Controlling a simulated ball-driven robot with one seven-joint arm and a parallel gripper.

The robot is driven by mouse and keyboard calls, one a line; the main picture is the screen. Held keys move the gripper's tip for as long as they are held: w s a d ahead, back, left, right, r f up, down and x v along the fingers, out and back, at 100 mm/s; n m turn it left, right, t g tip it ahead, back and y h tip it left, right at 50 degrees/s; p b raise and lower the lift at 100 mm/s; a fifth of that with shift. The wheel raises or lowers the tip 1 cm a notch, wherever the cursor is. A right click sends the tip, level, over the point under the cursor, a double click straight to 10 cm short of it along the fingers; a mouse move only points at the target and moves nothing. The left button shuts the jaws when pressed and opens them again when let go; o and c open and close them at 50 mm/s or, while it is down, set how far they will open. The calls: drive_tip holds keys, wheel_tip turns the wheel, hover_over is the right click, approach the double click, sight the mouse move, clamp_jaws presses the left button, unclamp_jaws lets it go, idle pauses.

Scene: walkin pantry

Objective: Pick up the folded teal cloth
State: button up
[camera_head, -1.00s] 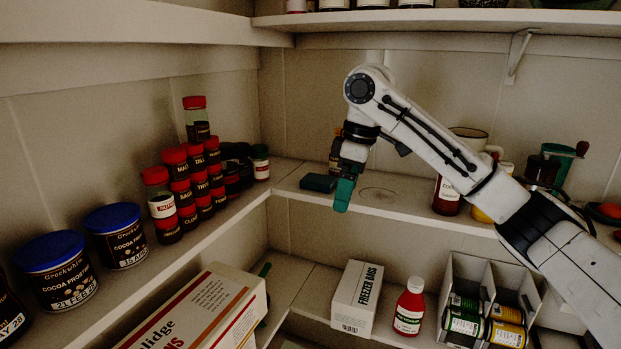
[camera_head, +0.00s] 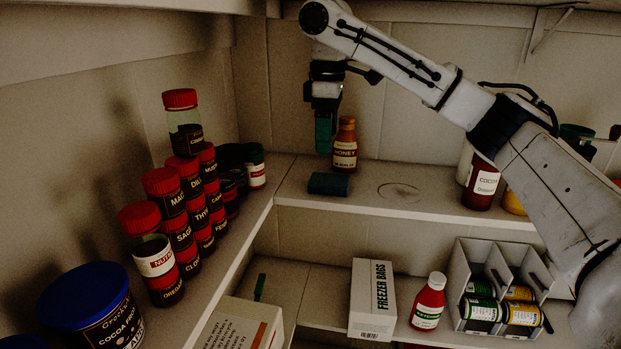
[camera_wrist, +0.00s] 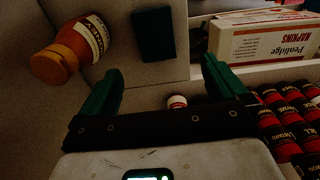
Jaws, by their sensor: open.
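The folded teal cloth (camera_head: 329,183) lies flat on the back shelf, near the corner where it meets the left shelf. In the wrist view the dark teal cloth (camera_wrist: 153,34) is beyond the fingertips, a little left of the middle of the gap. My gripper (camera_head: 325,133) points down above the shelf, over the cloth's left side in the picture. In the wrist view its two green fingers (camera_wrist: 160,80) are spread wide with nothing between them. The gripper is apart from the cloth.
A honey bottle (camera_head: 345,144) stands right behind the cloth, close to my gripper. Stacked spice jars (camera_head: 183,195) line the left shelf. The back shelf between cloth and cocoa jar is clear. A freezer bags box (camera_head: 372,298) stands below.

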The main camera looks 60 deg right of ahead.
hover_over(329, 179)
drive_tip(key=f, duration=0.3)
drive_tip(key=w+f, duration=0.1)
drive_tip(key=f, duration=0.1)
drive_tip(key=shift+a+f+p, duration=0.1)
drive_tip(key=shift+a+p, duration=0.25)
drive_tip(key=shift+a, duration=0.05)
drive_tip(key=f, duration=0.1)
drive_tip(key=f+p, duration=0.1)
drive_tip(key=f, duration=0.1)
drive_tip(key=s+f, duration=0.1)
drive_tip(key=shift+d+f, duration=0.35)
drive_tip(key=shift+f, duration=0.4)
drive_tip(key=c, duration=1.1)
drive_tip(key=shift+c, duration=0.2)
wheel_tip(329, 179, up, 10)
drive_tip(key=b, duration=0.1)
